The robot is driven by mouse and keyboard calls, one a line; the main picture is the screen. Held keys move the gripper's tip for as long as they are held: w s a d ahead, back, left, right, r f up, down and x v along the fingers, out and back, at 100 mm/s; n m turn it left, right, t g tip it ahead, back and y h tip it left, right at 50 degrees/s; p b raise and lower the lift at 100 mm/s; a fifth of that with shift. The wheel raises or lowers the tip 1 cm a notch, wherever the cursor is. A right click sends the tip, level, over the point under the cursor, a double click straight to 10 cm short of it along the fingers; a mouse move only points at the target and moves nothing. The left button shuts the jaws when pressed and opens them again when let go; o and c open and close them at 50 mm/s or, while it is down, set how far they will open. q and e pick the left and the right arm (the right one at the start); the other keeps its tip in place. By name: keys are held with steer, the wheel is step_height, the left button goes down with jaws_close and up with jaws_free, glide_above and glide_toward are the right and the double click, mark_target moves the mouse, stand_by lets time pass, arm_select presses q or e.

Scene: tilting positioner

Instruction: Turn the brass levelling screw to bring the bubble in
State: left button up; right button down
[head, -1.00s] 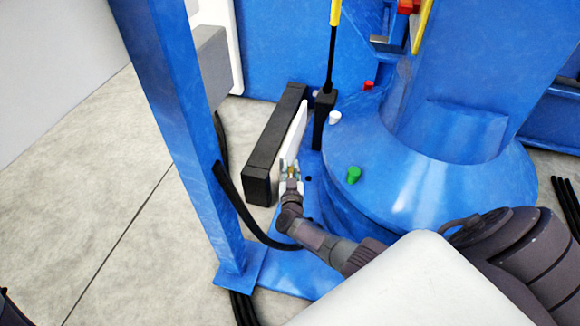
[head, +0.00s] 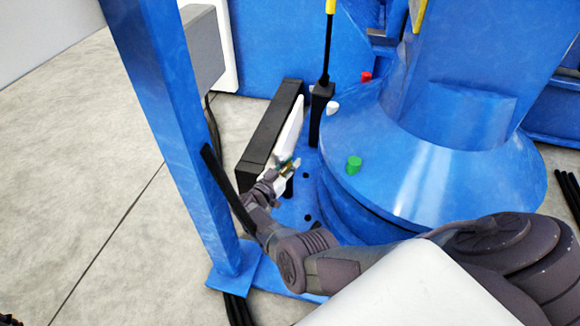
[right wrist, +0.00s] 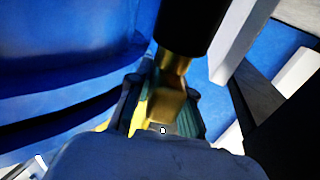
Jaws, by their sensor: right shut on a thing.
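The brass levelling screw (right wrist: 171,72) shows in the right wrist view as a gold piece below a black cylinder. My right gripper (right wrist: 160,110) is shut on it, with a greenish pad on either side. In the head view my right gripper (head: 287,169) is small, beside the lower end of a white plate (head: 289,128), and a speck of brass shows at its tips. The bubble cannot be made out in either view.
A long black block (head: 272,128) stands left of the white plate. A blue post (head: 170,130) rises in front of it. The round blue base (head: 420,185) carries green (head: 354,164), white (head: 332,108) and red (head: 366,77) knobs. A dark upright holder (head: 321,105) stands behind the gripper.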

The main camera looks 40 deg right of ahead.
stand_by(0.4)
steer(key=c, duration=1)
jaws_free()
steer(key=shift+c, duration=0.2)
